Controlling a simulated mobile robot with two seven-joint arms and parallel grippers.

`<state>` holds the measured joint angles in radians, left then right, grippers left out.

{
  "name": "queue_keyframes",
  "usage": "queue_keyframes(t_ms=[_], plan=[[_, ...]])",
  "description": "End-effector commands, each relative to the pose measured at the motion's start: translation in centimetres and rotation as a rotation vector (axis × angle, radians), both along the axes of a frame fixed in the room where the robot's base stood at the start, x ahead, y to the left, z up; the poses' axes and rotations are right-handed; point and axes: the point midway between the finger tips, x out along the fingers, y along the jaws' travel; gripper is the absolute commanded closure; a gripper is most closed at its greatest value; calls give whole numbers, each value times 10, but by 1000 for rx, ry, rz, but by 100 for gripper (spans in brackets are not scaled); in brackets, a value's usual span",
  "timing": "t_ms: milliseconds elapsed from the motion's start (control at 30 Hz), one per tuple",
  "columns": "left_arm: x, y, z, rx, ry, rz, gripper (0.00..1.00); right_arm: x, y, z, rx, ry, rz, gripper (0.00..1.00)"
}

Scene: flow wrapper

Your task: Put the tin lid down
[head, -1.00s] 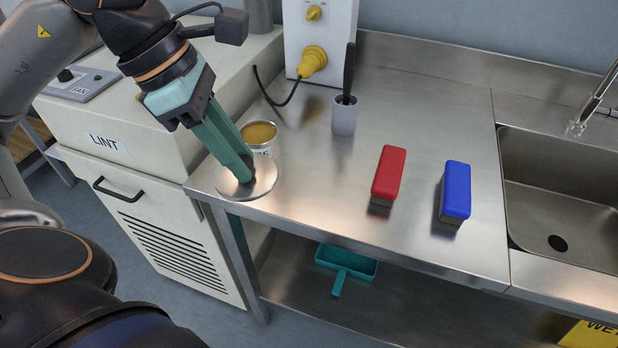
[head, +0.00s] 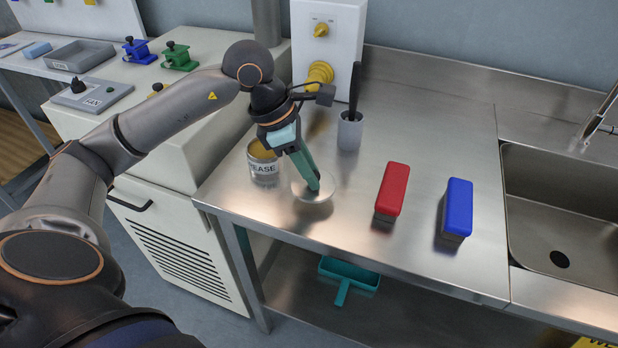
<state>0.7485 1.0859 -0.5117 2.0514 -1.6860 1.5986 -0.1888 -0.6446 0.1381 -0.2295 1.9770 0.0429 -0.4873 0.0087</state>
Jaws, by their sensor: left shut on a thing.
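The tin lid (head: 322,194) is a flat, shiny metal disc at the front left of the steel counter. My left gripper (head: 314,186) is shut on the lid from above, its green fingers slanting down to the lid's middle. The lid looks at or just above the counter top; I cannot tell whether it touches. The open tin (head: 264,168), marked with letters ending in "EASE" and holding yellow-brown contents, stands just left of the lid. The fingers hide part of the lid. My right gripper is not in view.
A grey cup (head: 349,132) with a black-handled tool stands behind the lid. A red brush or block (head: 391,189) and a blue one (head: 457,206) lie to the right, before the sink (head: 560,220). The counter between lid and red block is clear. A teal dustpan (head: 348,274) lies on the lower shelf.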

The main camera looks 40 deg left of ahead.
Motion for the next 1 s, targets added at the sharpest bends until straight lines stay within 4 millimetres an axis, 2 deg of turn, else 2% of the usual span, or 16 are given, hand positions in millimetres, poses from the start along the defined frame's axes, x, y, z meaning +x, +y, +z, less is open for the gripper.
queue_keyframes(t_ms=[33, 133, 533, 567, 600, 800, 1000], plan=[[-2, 1, -11, 2, 7, -1, 100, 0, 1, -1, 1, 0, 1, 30], [-2, 1, -23, 3, 5, 0, 100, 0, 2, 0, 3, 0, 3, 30], [-1, 1, -29, 2, 1, 0, 100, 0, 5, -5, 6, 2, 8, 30], [-1, 1, -27, 2, 1, 0, 70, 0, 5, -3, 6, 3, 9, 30], [-1, 1, -27, 2, 1, 0, 66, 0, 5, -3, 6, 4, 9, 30], [-1, 1, -27, 2, 1, 0, 44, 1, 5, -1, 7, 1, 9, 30], [-1, 1, -27, 2, 1, 0, 44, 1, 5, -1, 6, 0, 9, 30]])
